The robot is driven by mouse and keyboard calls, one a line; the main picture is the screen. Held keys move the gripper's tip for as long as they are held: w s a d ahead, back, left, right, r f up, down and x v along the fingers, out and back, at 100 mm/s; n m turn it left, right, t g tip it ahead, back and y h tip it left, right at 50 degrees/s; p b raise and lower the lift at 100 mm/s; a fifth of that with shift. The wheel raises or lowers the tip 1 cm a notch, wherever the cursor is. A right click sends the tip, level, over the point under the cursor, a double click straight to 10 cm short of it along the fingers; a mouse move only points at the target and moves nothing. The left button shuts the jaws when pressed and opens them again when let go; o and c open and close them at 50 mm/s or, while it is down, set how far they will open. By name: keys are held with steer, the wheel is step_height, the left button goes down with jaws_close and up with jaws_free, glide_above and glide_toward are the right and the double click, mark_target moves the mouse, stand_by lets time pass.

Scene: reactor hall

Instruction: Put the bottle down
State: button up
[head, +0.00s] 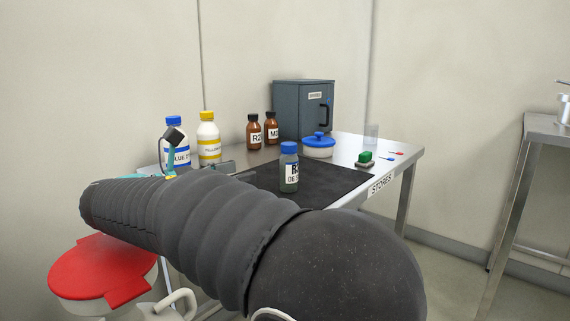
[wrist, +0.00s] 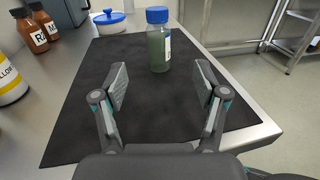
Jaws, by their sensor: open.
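The bottle (wrist: 158,46) has a blue cap, a white label and a dark greenish body. It stands upright on the black mat (wrist: 80,110) on the table, and it also shows in the head view (head: 289,170). My gripper (wrist: 160,78) is open and empty in the wrist view, with its fingers apart and pointing toward the bottle. The bottle shows between and beyond the fingertips, apart from them. In the head view my dark sleeved arm crosses in front of the table and the fingers are largely hidden.
Two brown bottles (head: 254,132), a blue-capped white bottle (head: 174,132) and a yellow-capped bottle (head: 208,138) stand behind. A red-lidded bin (head: 100,270) stands at left.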

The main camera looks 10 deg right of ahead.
mark_target(281, 161)
steer(key=x, duration=0.8)
steer(key=shift+b, duration=0.4)
steer(key=shift+b+x, duration=0.35)
steer(key=shift+x, duration=2.3)
steer(key=shift+w+a+f, duration=0.1)
steer(key=shift+w+a, duration=0.05)
steer(key=shift+c, duration=0.2)
jaws_close()
